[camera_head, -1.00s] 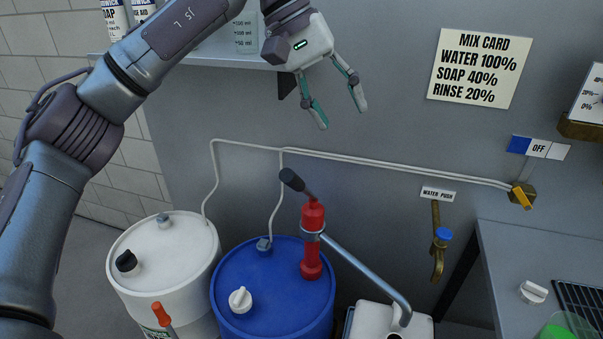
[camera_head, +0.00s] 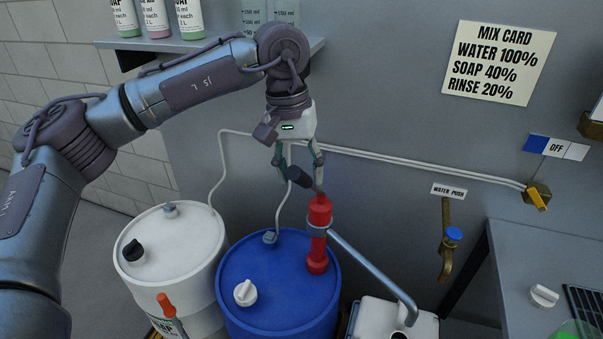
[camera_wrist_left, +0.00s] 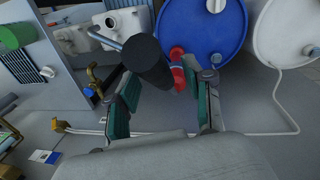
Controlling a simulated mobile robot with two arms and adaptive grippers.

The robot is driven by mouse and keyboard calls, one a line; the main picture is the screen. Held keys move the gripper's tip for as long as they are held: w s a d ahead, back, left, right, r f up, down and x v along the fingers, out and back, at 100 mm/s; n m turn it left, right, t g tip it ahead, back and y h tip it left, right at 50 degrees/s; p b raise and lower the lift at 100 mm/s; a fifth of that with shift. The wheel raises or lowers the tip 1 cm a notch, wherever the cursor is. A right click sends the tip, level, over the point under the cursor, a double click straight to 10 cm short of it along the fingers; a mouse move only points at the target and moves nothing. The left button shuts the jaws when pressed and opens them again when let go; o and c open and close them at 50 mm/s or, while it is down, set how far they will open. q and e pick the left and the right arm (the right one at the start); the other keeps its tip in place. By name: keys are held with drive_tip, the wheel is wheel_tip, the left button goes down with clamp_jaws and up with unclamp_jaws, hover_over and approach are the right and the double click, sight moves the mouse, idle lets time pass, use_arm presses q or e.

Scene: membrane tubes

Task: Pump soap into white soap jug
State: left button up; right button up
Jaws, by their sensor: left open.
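The red hand pump (camera_head: 318,235) stands upright on the blue drum (camera_head: 285,295). Its tilted lever ends in a black handle (camera_head: 300,178). A metal spout pipe (camera_head: 372,275) slopes from the pump down to the white jug (camera_head: 372,318) at the bottom edge, only partly in frame. My left gripper (camera_head: 298,168) points down with its fingers open around the black handle. In the left wrist view the black handle (camera_wrist_left: 148,60) is nearer the left finger of the open gripper (camera_wrist_left: 167,88), and the red pump (camera_wrist_left: 178,58) is behind. Contact cannot be told. My right gripper is out of view.
A white drum (camera_head: 170,245) with an orange-handled item (camera_head: 166,305) stands left of the blue drum. A shelf with bottles (camera_head: 190,18) is above. Pipes (camera_head: 420,170) cross the wall to a yellow valve (camera_head: 538,198). A brass tap (camera_head: 447,262) and a counter (camera_head: 510,270) are right.

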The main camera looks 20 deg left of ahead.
use_arm(q)
drive_tip(key=shift+d+f, duration=0.15)
drive_tip(key=shift+f, duration=0.75)
drive_tip(key=shift+c, duration=0.2)
clamp_jaws()
